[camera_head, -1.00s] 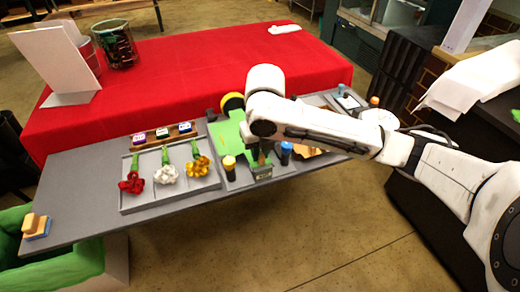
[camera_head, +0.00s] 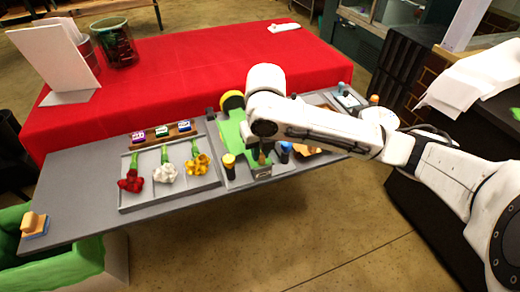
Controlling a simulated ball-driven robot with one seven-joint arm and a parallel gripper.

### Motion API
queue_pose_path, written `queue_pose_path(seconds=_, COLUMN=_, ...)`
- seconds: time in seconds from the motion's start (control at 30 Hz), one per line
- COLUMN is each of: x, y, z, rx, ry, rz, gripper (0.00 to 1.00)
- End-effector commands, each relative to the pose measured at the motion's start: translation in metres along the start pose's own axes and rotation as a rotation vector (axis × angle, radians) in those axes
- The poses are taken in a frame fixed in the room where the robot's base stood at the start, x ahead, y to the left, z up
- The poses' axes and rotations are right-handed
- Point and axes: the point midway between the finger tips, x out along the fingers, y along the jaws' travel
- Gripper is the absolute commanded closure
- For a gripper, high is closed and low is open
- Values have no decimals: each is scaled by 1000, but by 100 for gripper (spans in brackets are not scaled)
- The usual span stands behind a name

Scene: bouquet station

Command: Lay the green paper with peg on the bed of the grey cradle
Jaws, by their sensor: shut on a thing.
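The green paper (camera_head: 231,135) shows to the left of my arm's end, over the grey station board; part of it is hidden behind my arm. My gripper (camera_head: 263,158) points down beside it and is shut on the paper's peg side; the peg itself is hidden. The grey cradle (camera_head: 240,180) appears to lie under and around the paper, mostly covered. I cannot tell whether the paper touches its bed.
A yellow-capped dark bottle (camera_head: 229,166) and a blue-capped one (camera_head: 285,152) stand close to my gripper. A yellow roll (camera_head: 231,101) is behind the paper. A grey tray (camera_head: 143,202) with red, white and yellow flowers lies left. The board's left end is mostly clear.

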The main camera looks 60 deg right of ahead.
Motion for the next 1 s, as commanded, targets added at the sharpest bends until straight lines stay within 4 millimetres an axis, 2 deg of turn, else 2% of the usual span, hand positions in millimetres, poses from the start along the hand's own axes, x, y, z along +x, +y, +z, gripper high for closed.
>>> queue_pose_path(seconds=0.97, x=4, y=0, z=0, rx=1, ry=0, rz=0, gripper=100)
queue_pose_path(seconds=1.0, x=4, y=0, z=0, rx=1, ry=0, rz=0, gripper=81)
